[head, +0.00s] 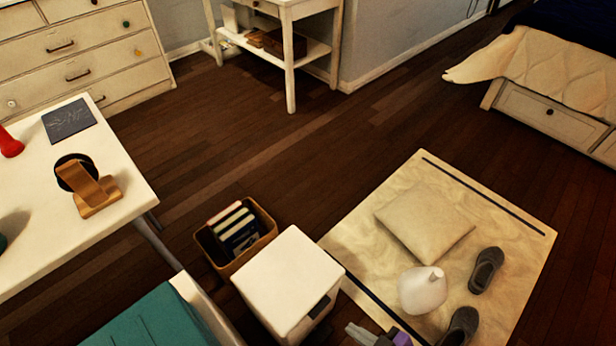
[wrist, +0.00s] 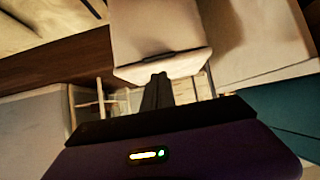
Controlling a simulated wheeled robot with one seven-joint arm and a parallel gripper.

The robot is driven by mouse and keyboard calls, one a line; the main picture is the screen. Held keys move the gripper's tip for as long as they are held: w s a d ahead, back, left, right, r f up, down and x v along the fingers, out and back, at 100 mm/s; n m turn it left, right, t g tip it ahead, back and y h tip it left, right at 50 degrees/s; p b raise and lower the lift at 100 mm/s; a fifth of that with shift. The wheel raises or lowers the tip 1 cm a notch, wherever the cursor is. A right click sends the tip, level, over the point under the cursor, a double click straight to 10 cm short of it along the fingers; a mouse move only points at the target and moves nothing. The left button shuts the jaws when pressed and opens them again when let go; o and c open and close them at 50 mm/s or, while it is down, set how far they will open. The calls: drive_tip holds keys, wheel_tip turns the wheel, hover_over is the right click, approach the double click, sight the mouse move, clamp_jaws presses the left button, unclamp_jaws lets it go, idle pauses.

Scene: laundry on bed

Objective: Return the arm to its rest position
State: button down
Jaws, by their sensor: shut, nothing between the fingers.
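My gripper (head: 376,335) shows at the bottom edge of the head view, just right of the white box-shaped cabinet (head: 288,283). In the wrist view my gripper (wrist: 157,80) has its dark fingers together with nothing between them. A pale box-like thing stands beyond the fingertips in the wrist view. Most of my arm is out of the head view.
A rug (head: 360,225) holds a cushion (head: 425,222), a white vase (head: 423,290) and dark shoes (head: 485,270). A bin of books (head: 262,238) stands beside the cabinet. A desk (head: 110,185) is at left, a bed (head: 560,75) at top right. Floor between is clear.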

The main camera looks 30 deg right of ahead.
drive_tip(key=s+r+m+t+p, duration=0.1)
drive_tip(key=r+p, duration=0.3)
drive_tip(key=r, duration=1)
drive_tip(key=s+a+r+t+h+p, duration=0.1)
drive_tip(key=s+r+p, duration=0.3)
drive_tip(key=r, duration=1.1)
drive_tip(key=s+r+m+t+h+p, duration=0.1)
drive_tip(key=r+p, duration=0.5)
drive_tip(key=r, duration=0.9)
drive_tip(key=shift+s+a+r+m+t, duration=0.25)
drive_tip(key=shift+s+t, duration=0.25)
drive_tip(key=shift+s, duration=0.25)
